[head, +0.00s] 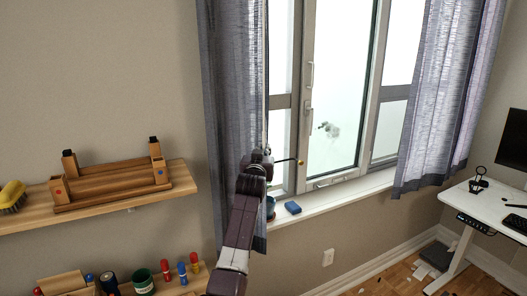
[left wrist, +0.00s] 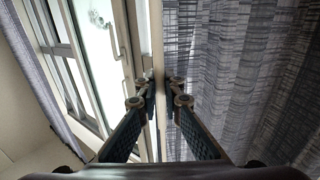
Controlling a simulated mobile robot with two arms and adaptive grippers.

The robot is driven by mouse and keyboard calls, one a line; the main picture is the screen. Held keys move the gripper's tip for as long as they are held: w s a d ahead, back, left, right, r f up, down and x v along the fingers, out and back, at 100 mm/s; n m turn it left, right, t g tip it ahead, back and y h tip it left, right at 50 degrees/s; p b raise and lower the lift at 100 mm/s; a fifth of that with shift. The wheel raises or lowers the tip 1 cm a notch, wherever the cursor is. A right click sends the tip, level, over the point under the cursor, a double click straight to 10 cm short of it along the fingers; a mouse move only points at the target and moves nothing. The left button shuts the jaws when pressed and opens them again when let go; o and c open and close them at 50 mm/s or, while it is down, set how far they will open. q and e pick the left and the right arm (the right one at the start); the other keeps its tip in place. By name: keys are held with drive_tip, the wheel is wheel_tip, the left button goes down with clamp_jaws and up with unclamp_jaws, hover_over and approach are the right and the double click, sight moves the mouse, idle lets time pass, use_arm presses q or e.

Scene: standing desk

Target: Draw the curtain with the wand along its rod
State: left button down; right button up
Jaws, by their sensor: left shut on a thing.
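A grey-blue curtain (head: 230,80) hangs at the left side of the window, bunched in folds. The thin pale wand (head: 265,90) hangs upright along its right edge. My left gripper (head: 263,157) is at the wand's lower part, in front of the curtain's inner edge. In the left wrist view, the fingers (left wrist: 164,88) are shut on the wand (left wrist: 157,45), with the curtain (left wrist: 240,65) close on the right. The fingers partly hide the gripped section. The rod at the top is out of view. My right gripper is not in view.
A second curtain (head: 440,95) hangs at the window's right. The glass door (head: 337,80) between them is uncovered. A wooden shelf (head: 100,205) is at left and a white desk (head: 487,205) at right.

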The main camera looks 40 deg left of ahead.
use_arm(q)
drive_tip(key=shift+a+f, duration=0.1)
drive_tip(key=shift+f, duration=0.1)
drive_tip(key=c, duration=2.1)
unclamp_jaws()
drive_tip(key=shift+s, duration=0.2)
drive_tip(key=shift+a+r, duration=0.1)
drive_tip(key=shift+r, duration=0.05)
drive_tip(key=v, duration=1.2)
